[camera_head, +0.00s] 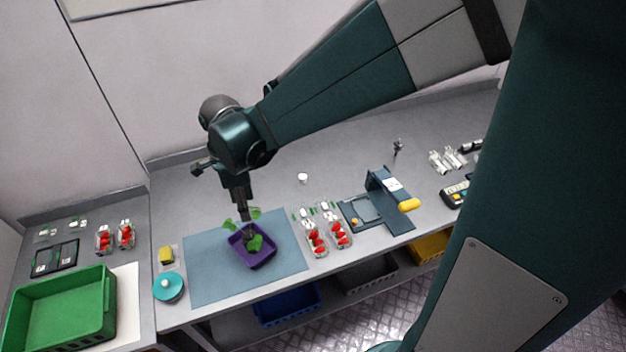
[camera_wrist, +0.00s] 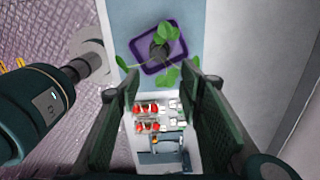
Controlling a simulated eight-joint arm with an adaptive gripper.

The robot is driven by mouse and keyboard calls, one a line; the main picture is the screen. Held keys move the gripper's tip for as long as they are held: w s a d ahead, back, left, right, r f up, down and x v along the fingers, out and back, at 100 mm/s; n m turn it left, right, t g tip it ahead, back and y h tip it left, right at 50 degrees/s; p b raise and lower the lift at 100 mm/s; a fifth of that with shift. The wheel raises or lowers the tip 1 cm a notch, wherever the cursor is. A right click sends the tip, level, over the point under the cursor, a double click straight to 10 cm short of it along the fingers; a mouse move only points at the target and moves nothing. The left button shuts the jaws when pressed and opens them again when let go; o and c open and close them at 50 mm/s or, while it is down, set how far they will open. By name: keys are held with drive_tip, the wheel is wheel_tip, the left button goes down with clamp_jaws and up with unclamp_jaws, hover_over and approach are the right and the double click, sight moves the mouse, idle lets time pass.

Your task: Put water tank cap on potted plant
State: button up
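The potted plant (camera_head: 262,261) has green leaves in a purple square pot and stands on the blue-grey mat (camera_head: 205,283). It also shows at the top of the wrist view (camera_wrist: 176,48), with a dark round patch in its middle that I cannot identify. My gripper (camera_head: 244,214) points down just above the plant, close to its leaves. I cannot tell for sure which thing is the water tank cap; a small white round piece (camera_head: 303,177) stands on the bench behind the mat.
Berry boxes (camera_head: 316,241) stand right of the mat, beside a blue-grey scale-like device (camera_head: 390,205). A teal round lidded item (camera_head: 168,288) and a yellow sponge-like block (camera_head: 166,255) sit left of it. A green crate (camera_head: 60,312) is at far left.

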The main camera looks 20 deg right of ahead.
drive_tip(key=s+d+r+n+t, duration=0.3)
drive_tip(key=s+d+r+n, duration=0.4)
drive_tip(key=d+n, duration=0.2)
drive_tip(key=s+d+r+n+t, duration=0.4)
drive_tip(key=s+d+r+n, duration=0.3)
drive_tip(key=d+n, duration=0.2)
drive_tip(key=shift+s+n, duration=0.2)
drive_tip(key=shift+n, duration=0.3)
